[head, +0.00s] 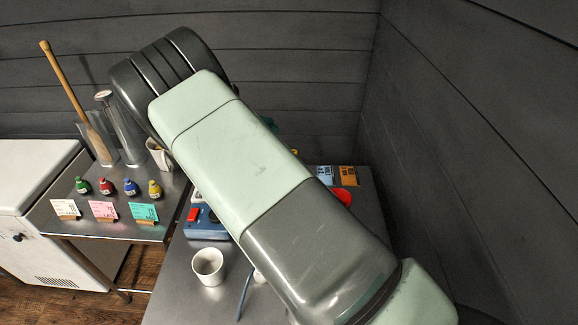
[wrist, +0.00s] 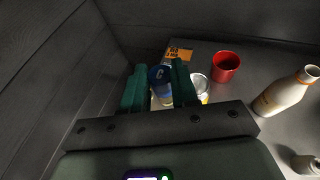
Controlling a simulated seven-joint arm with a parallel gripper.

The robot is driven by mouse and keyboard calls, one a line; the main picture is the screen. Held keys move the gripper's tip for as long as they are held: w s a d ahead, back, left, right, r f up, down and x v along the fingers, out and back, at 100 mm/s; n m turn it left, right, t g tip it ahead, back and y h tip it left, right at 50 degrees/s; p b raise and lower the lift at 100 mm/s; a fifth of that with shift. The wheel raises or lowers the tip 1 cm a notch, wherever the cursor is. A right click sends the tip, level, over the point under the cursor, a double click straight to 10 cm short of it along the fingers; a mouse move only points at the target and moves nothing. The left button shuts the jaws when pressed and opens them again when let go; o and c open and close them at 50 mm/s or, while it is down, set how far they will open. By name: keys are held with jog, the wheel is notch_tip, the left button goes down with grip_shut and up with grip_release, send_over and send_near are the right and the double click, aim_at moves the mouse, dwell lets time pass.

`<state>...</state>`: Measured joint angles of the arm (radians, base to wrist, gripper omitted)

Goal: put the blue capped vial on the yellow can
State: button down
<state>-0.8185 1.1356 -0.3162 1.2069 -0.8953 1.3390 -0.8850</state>
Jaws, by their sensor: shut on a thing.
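The blue capped vial (wrist: 160,76) is between the green fingers of my gripper (wrist: 158,68) in the wrist view. My gripper is shut on it, and the cap faces the camera with a pale letter on it. The yellow can (wrist: 203,97) is just right of the right finger, with a pale round top and a strip of yellow side showing. The finger hides part of the can. I cannot tell the vial's height over the can. In the head view my arm hides the vial and most of the gripper.
In the wrist view a red cup (wrist: 226,63) stands behind the can, with a white bottle (wrist: 284,93) to the right and an orange card (wrist: 178,54) behind. In the head view a white cup (head: 208,267) stands at the front; small bottles (head: 130,187) stand on the left table.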

jog(key=s+d+r, duration=0.3)
jog(key=d+r, duration=0.2)
jog(key=d, duration=0.1)
jog(key=shift+g, duration=0.3)
jog(key=f, duration=0.6)
jog(key=d+f, duration=0.1)
jog(key=f, duration=0.3)
jog(key=c, duration=0.9)
grip_release()
jog(key=shift+f, duration=0.1)
jog(key=shift+o, duration=0.2)
